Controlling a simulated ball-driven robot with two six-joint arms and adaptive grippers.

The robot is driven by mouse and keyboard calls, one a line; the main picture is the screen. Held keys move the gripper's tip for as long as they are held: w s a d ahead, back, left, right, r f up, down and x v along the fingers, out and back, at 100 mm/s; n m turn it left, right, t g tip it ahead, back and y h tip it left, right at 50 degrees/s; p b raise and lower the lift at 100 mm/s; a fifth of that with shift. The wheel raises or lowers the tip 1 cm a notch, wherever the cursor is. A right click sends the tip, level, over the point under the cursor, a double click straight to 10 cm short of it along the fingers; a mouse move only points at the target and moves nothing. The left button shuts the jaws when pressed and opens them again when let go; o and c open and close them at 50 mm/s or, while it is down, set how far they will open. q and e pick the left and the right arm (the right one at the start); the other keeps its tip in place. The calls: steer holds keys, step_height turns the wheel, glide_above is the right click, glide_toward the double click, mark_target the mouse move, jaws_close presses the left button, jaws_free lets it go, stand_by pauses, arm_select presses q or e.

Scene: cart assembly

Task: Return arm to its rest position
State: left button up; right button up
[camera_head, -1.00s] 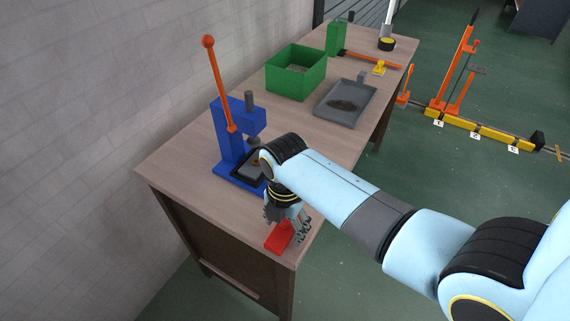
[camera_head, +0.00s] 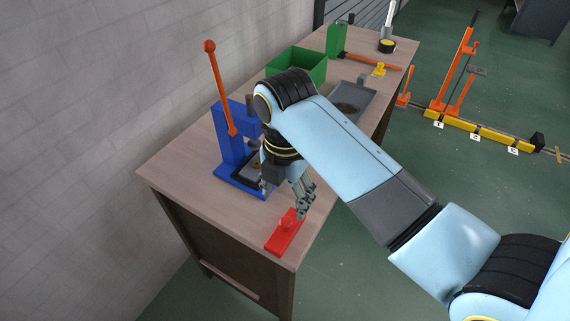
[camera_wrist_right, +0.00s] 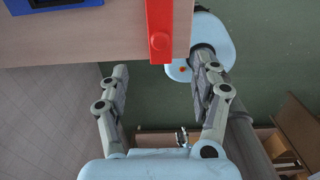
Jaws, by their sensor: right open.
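My right arm comes in from the right in the head view. Its gripper (camera_head: 286,198) points down above the near end of the workbench, a little above a red block with a round knob (camera_head: 287,234). In the right wrist view the gripper (camera_wrist_right: 164,78) has its two fingers wide apart with nothing between them. The red block (camera_wrist_right: 159,25) lies beyond the fingertips there, at the table's edge, apart from them. My left gripper does not show in either view.
A blue press with an orange lever (camera_head: 227,143) stands close to my right gripper on the workbench (camera_head: 180,165). A green bin (camera_head: 310,65) and a grey tray (camera_head: 365,95) are behind my arm. A yellow rail with orange posts (camera_head: 478,133) is at the right.

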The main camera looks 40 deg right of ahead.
steer(key=s+d+r+m+t, duration=0.2)
steer(key=s+r+m, duration=0.4)
steer(key=m, duration=0.5)
steer(key=s+d+r+m+t, duration=0.2)
steer(key=s+r+m, duration=0.2)
steer(key=s+m, duration=0.55)
step_height(320, 180, down, 35)
steer(key=d+m+g+h+b, duration=0.1)
steer(key=d+g+b, duration=0.15)
steer(key=b, duration=0.85)
steer(key=s+f+b, duration=0.3)
steer(key=s+f, duration=0.3)
steer(key=f, duration=0.3)
steer(key=s+d+f+b, duration=0.1)
steer(key=s+f+b, duration=0.2)
steer(key=s+f, duration=0.3)
steer(key=s+f+b, duration=0.4)
steer(key=s+f, duration=0.2)
steer(key=f, duration=0.6)
steer(key=shift+s+d+f+g, duration=0.2)
steer(key=shift+s+f+g, duration=0.15)
steer(key=shift+m, duration=0.25)
